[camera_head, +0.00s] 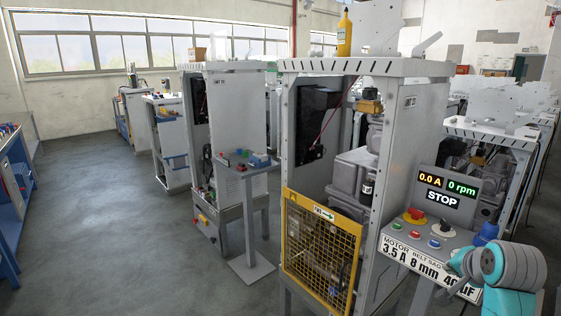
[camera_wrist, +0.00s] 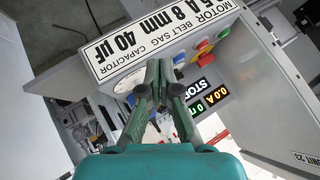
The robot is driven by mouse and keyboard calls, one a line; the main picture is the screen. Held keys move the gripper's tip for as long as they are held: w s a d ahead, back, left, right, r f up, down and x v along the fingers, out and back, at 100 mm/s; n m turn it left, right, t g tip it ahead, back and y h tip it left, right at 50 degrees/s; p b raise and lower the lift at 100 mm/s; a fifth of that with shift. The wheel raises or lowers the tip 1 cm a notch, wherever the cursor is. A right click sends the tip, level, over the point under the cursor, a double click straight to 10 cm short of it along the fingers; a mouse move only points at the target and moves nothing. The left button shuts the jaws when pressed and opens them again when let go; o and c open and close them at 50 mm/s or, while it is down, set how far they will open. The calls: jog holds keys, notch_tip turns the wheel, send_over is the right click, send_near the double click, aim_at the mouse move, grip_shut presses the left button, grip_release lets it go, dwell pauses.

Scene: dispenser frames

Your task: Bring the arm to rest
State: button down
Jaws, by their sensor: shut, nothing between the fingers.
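My gripper (camera_wrist: 159,66) is shut and empty in the wrist view, its dark green fingers together in front of the control panel's label plate (camera_wrist: 165,38). In the head view my turquoise arm is at the lower right, beside the control panel (camera_head: 452,186). The panel's display reads 0.0 A, 0 rpm and STOP. Its label plate (camera_head: 410,262) is partly covered by my arm. I cannot tell whether the fingers touch the plate.
A dispenser frame (camera_head: 392,215) with a yellow mesh guard (camera_head: 320,250) stands left of the panel. A yellow bottle (camera_head: 345,35) stands on its top. A small stand (camera_head: 247,170) with coloured parts is further left. Open grey floor (camera_head: 110,220) lies at the left.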

jog(key=s+a+f+n+t, duration=0.1)
jog(key=s+a+f, duration=0.3)
jog(key=f, duration=0.3)
jog(key=s+a+f+n, duration=0.2)
jog(key=s+a+f, duration=0.2)
jog(key=f, duration=0.3)
jog(key=s+a+f+n+t, duration=0.1)
jog(key=s+a+f, duration=0.2)
jog(key=a+f, duration=0.35)
jog(key=s+a+f+n+t, duration=0.1)
jog(key=s+a+f, duration=0.15)
jog(key=s, duration=0.55)
jog(key=s+a+f+n+t+y, duration=0.1)
jog(key=s+a+n, duration=0.15)
jog(key=s, duration=0.55)
jog(key=s+a+f+n, duration=0.1)
jog(key=s+a+f, duration=0.15)
jog(key=s, duration=0.55)
jog(key=s+a+r+n+t, duration=0.1)
jog(key=s+r, duration=0.3)
jog(key=s, duration=0.3)
jog(key=s+a+r+n+y, duration=0.1)
jog(key=s+a+r+n, duration=0.1)
jog(key=s+r, duration=0.3)
jog(key=shift+s+t, duration=0.4)
jog(key=shift+s, duration=0.7)
